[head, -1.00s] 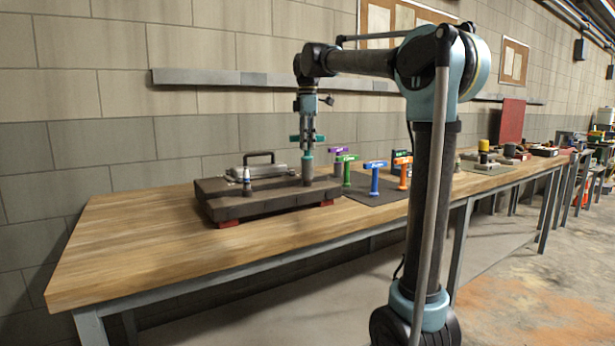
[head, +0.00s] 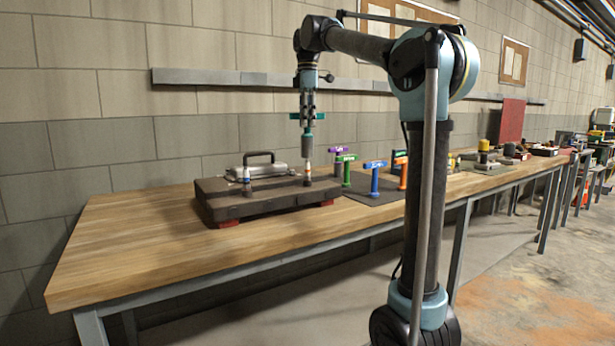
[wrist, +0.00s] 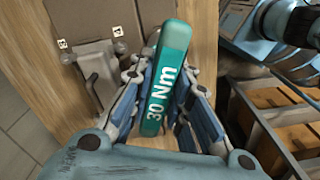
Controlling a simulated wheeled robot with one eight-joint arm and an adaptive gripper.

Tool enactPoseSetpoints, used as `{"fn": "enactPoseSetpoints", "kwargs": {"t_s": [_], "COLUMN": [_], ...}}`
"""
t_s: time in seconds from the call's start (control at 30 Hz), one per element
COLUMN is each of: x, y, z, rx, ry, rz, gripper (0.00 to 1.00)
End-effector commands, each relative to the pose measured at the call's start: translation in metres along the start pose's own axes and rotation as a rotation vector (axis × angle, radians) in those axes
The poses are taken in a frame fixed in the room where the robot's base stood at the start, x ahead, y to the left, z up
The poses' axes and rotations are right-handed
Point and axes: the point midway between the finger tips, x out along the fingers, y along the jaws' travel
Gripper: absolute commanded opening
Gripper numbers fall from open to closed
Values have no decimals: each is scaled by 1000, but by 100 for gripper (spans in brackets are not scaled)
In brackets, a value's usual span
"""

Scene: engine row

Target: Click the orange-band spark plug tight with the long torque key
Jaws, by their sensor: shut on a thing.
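My gripper (head: 307,104) is shut on a teal T-handled torque key (wrist: 165,85), whose handle reads "30 Nm" in the wrist view. In the head view the key's grey shaft (head: 308,145) points straight down over the dark engine block (head: 225,207). A pale spark plug (head: 307,174) stands upright in the block directly below the shaft, its top at or just under the shaft's lower end. Its small band looks reddish or orange. A second plug (head: 247,180) stands at the block's left; its band colour is hard to tell.
Purple (head: 335,150), green (head: 346,157), blue (head: 375,164) and orange (head: 403,178) T-handled keys stand upright on a dark mat to the right. The bench's left end (head: 130,235) is clear.

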Motion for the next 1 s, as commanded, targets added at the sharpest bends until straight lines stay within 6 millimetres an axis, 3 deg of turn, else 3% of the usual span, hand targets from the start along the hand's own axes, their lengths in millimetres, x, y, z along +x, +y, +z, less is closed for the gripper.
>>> {"fn": "enactPoseSetpoints", "kwargs": {"t_s": [0.5, 1.0], "x": [-36, -37], "y": [0, 0], "z": [0, 0], "rx": [0, 0], "ry": [0, 0], "rz": [0, 0], "gripper": [0, 0]}}
